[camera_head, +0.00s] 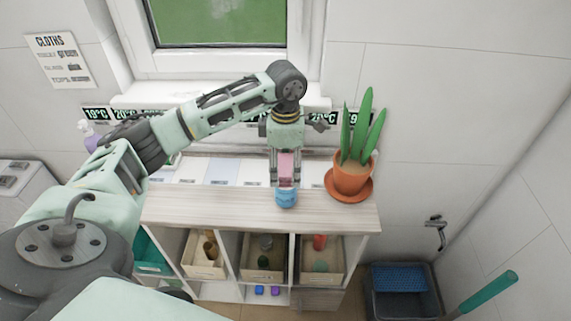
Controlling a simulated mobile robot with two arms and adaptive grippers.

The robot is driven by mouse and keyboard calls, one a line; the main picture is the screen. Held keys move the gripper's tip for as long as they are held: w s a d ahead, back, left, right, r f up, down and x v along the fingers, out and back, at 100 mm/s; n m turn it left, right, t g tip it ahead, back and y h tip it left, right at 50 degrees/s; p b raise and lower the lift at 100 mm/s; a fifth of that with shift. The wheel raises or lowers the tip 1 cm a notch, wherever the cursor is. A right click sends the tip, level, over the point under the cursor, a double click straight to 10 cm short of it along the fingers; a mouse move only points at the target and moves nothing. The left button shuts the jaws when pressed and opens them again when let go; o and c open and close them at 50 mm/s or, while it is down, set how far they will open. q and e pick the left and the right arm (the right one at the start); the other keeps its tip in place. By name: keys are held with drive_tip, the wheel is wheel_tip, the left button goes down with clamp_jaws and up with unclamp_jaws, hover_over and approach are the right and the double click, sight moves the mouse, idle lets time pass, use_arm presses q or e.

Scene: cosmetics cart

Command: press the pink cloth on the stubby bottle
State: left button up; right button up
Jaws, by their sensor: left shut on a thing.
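My left gripper (285,184) points straight down over the wooden cart top. It is shut on the pink cloth (286,165), which shows between its fingers. A short, stubby blue bottle (286,198) stands upright at the front of the top, directly below the fingertips in the picture. The lower end of the cloth is at or just above the bottle's top; I cannot tell whether they touch. The fingers hide the cloth's sides. My right gripper is not in view.
A potted plant in a terracotta pot (350,178) stands just right of the bottle. The wooden top (220,210) is bare to the left. Cubbies with bins lie below it. A purple bottle (91,137) stands at the far left. A dark tub (403,303) sits on the floor at right.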

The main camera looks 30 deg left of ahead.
sight(286, 164)
use_arm(q)
drive_tip(key=shift+f, duration=0.1)
idle(1.1)
drive_tip(key=shift+r+p, duration=1.4)
drive_tip(key=shift+r, duration=1.4)
drive_tip(key=shift+r+p, duration=0.45)
drive_tip(key=shift+r, duration=0.35)
